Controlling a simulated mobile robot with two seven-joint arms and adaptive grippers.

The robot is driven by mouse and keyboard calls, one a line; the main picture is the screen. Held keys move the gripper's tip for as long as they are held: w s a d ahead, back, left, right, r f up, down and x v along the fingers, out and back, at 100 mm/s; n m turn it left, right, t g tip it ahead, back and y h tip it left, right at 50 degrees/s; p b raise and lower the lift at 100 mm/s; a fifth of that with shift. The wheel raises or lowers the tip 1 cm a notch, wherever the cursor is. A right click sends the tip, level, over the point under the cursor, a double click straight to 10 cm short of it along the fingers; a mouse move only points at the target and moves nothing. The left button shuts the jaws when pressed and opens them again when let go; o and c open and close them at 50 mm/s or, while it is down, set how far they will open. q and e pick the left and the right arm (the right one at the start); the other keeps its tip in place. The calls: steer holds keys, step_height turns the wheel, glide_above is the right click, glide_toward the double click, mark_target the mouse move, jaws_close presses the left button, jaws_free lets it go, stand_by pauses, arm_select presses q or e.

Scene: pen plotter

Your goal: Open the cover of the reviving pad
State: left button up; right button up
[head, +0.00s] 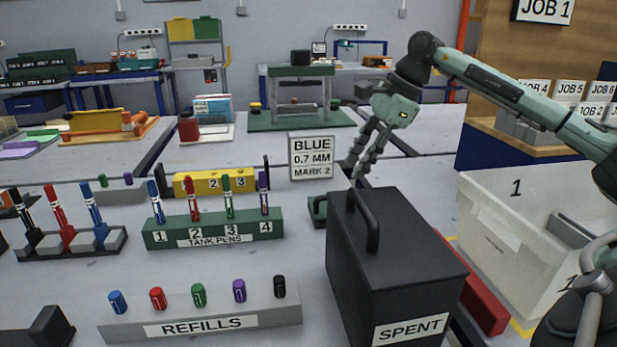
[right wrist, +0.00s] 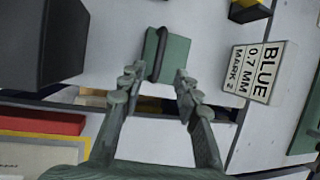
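A small green box, which looks like the reviving pad with its cover down, is mostly hidden behind the black SPENT box in the head view (head: 317,209). In the right wrist view the green pad (right wrist: 174,56) shows with a dark bar or handle across it. My right gripper (head: 358,168) is open and empty, pointing down just behind the SPENT box, above and to the right of the pad. In the right wrist view its fingertips (right wrist: 156,77) are spread on either side of the pad's near part, apparently apart from it.
The tall black SPENT box (head: 395,265) with a handle stands close in front. A BLUE 0.7 MM MARK 2 sign (head: 311,157) stands behind the pad. The green tank pens rack (head: 214,230) is left, the refills rack (head: 200,320) nearer, a white bin (head: 530,235) right.

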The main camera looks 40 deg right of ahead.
steer(key=x, duration=0.6)
steer(key=shift+a+f, duration=0.1)
steer(key=shift+f, duration=0.05)
steer(key=shift+w+a+f, duration=0.1)
steer(key=shift+w+f, duration=0.15)
steer(key=shift+f, duration=0.3)
arm_select(q)
steer(key=shift+s+a+f, duration=0.15)
steer(key=shift+s+f, duration=0.4)
steer(key=shift+f, duration=0.2)
arm_select(e)
jaws_close()
